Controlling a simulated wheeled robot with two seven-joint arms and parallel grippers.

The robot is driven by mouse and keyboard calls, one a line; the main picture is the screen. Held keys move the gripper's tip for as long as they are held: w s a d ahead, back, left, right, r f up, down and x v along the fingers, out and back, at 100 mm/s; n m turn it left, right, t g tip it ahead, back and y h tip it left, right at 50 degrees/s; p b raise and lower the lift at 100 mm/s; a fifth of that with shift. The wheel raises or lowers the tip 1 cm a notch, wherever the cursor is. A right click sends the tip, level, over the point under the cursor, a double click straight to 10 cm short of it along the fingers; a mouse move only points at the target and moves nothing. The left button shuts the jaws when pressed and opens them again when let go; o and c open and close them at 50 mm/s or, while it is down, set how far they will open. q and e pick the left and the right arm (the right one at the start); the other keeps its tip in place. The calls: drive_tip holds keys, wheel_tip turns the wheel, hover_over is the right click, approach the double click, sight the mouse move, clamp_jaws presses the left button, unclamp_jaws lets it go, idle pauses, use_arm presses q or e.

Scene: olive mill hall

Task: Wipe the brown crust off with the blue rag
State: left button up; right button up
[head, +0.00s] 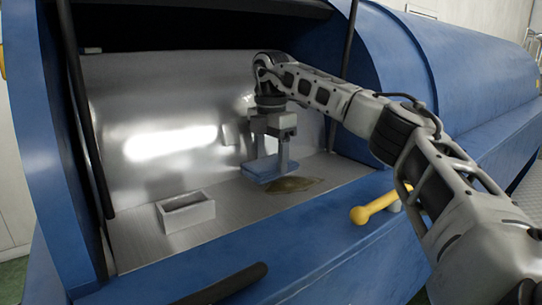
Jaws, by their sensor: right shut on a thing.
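The blue rag (264,172) is a flat folded pad. My right gripper (272,158) points down and is shut on it. The rag is just above or touching the metal floor of the open blue machine; I cannot tell which. The brown crust (295,184) is a flat brownish patch on that metal floor, just right of and below the rag in the head view. The rag and gripper may hide part of its left side. My left gripper is not in view.
A small open grey box (187,212) stands on the metal floor (235,205) at the left. A yellow-handled lever (373,207) sticks out at the front right, near my right arm. The blue front edge (310,225) bounds the opening, and dark struts stand at its sides.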

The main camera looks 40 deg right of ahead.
sight(294, 195)
drive_tip(key=shift+f+b, duration=0.6)
drive_tip(key=shift+f, duration=0.45)
drive_tip(key=shift+s+f+b, duration=0.15)
drive_tip(key=shift+s+b, duration=0.25)
drive_tip(key=shift+b, duration=0.05)
drive_tip(key=shift+s+b, duration=0.3)
drive_tip(key=shift+s, duration=0.15)
drive_tip(key=shift+s+a+b, duration=0.2)
drive_tip(key=shift+s+b, duration=0.6)
drive_tip(key=shift+s, duration=0.45)
drive_tip(key=shift+s+a+f+b, duration=0.1)
drive_tip(key=shift+s+f+b, duration=0.05)
drive_tip(key=shift+s+b, duration=0.7)
drive_tip(key=shift+s, duration=0.45)
drive_tip(key=shift+s+a, duration=0.15)
drive_tip(key=shift+s, duration=0.5)
